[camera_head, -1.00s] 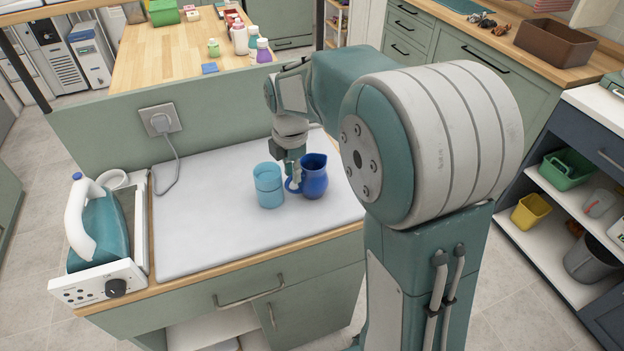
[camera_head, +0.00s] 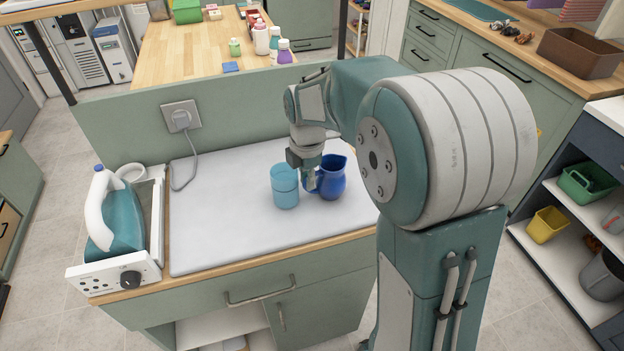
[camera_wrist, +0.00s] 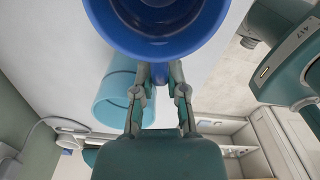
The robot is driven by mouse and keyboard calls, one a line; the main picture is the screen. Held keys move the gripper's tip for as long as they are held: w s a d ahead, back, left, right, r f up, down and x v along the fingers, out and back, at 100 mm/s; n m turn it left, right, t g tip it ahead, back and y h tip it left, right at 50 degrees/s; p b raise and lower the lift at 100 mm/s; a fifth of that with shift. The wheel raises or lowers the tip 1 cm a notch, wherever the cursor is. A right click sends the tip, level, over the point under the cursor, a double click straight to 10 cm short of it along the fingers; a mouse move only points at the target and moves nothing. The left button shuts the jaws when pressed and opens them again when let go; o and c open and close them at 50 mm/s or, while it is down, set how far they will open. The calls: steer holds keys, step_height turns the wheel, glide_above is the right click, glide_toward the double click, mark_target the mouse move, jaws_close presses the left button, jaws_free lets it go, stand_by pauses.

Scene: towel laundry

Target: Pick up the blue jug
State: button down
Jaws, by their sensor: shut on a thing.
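The blue jug (camera_head: 332,178) stands upright at the right part of the white-topped counter in the head view. In the wrist view the jug (camera_wrist: 160,45) fills the top middle, seen from above into its round opening. My gripper (camera_head: 311,182) is at the jug's handle side, on its left. In the wrist view my gripper's two fingers (camera_wrist: 160,80) close in on the handle just below the rim. Whether the jug's base touches the counter is hard to tell.
A light-blue cup (camera_head: 285,188) stands close on the jug's left; it also shows in the wrist view (camera_wrist: 112,95). An iron (camera_head: 118,215) rests on a white unit at the counter's left end. The white counter top (camera_head: 215,225) between them is clear.

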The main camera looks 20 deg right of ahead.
steer(key=shift+a+r, duration=0.1)
steer(key=shift+r, duration=0.75)
steer(key=s+a+r, duration=0.3)
steer(key=s+r, duration=0.8)
steer(key=s, duration=0.2)
steer(key=shift+s+a, duration=0.25)
steer(key=shift+a, duration=0.1)
